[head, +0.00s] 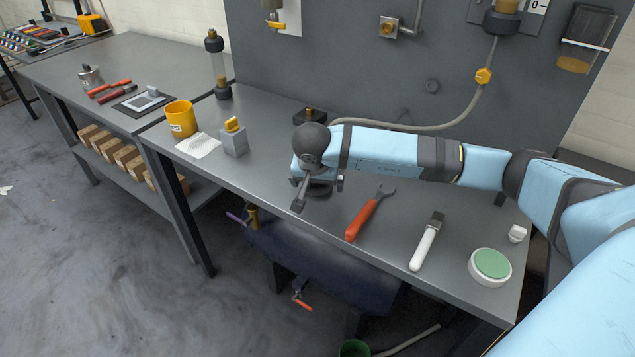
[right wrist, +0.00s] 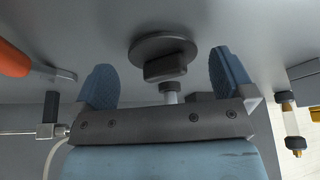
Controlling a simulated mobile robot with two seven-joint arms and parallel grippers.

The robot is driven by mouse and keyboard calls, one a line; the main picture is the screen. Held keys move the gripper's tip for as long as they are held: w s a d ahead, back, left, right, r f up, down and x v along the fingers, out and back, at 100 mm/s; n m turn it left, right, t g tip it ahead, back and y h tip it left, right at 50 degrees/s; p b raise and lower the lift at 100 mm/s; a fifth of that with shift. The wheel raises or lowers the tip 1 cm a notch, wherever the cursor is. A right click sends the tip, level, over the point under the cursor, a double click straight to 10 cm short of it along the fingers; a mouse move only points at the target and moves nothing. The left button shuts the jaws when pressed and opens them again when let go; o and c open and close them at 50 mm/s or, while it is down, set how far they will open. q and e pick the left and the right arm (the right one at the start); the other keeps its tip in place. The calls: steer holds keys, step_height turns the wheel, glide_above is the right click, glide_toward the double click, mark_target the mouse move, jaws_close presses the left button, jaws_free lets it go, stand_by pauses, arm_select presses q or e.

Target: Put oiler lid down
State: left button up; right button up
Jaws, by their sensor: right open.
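The dark round lid with a block-like grip on top (right wrist: 165,55) lies flat on the grey bench in the right wrist view. In the head view only part of a dark disc (head: 318,190) shows beneath my right gripper, which hides most of it. My right gripper (right wrist: 165,78) is open, with one blue finger on either side of the lid's grip and gaps between. In the head view the right gripper (head: 317,180) is low over the middle of the bench. Whether the fingers reach the bench is hard to tell. My left gripper is not in view.
An orange-handled wrench (head: 368,213), a white-handled tool (head: 428,240) and a round tin with a green top (head: 490,265) lie right of the gripper. Bare bench separates bottle and gripper.

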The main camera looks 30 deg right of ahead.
steer(key=v, duration=1.2)
steer(key=shift+p, duration=0.3)
steer(key=shift+w+a+r, duration=0.1)
steer(key=shift+c, duration=0.5)
jaws_close()
stand_by(0.4)
